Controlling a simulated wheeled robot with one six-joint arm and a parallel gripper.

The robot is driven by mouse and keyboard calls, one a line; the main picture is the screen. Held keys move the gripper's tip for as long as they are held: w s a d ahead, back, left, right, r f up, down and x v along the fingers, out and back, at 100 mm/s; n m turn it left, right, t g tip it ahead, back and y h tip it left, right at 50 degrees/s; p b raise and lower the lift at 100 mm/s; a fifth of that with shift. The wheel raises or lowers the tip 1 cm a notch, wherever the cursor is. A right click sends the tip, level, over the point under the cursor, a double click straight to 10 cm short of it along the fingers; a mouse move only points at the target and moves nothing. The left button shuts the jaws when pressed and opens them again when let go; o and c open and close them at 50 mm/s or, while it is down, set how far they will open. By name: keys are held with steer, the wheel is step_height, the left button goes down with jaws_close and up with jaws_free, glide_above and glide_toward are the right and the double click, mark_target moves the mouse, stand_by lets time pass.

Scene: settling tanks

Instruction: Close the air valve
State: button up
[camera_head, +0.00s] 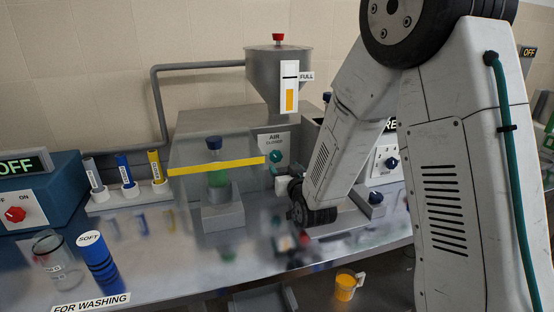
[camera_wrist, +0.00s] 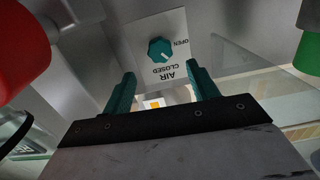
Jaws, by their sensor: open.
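The air valve is a round teal knob (camera_head: 275,157) on a white plate marked AIR and CLOSED, below the grey hopper. In the wrist view the knob (camera_wrist: 161,50) shows upside down, with the words CLOSED and OPEN beside it. A small white mark lies toward the knob's lower right there; I cannot tell which word it indicates. My gripper (camera_wrist: 163,88) has its two teal fingers apart with nothing between them. The knob appears beyond the fingertips, roughly centred between them, and apart from them. In the head view my arm's end is just below and right of the knob.
A grey hopper (camera_head: 278,68) with a level gauge stands above the valve. A red thing (camera_wrist: 22,52) and a green thing (camera_wrist: 307,54) flank the wrist view.

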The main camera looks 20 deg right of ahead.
mark_target(277, 157)
steer(key=shift+t, duration=0.3)
steer(key=w, duration=0.8)
steer(key=shift+f, duration=0.15)
steer(key=c, duration=1)
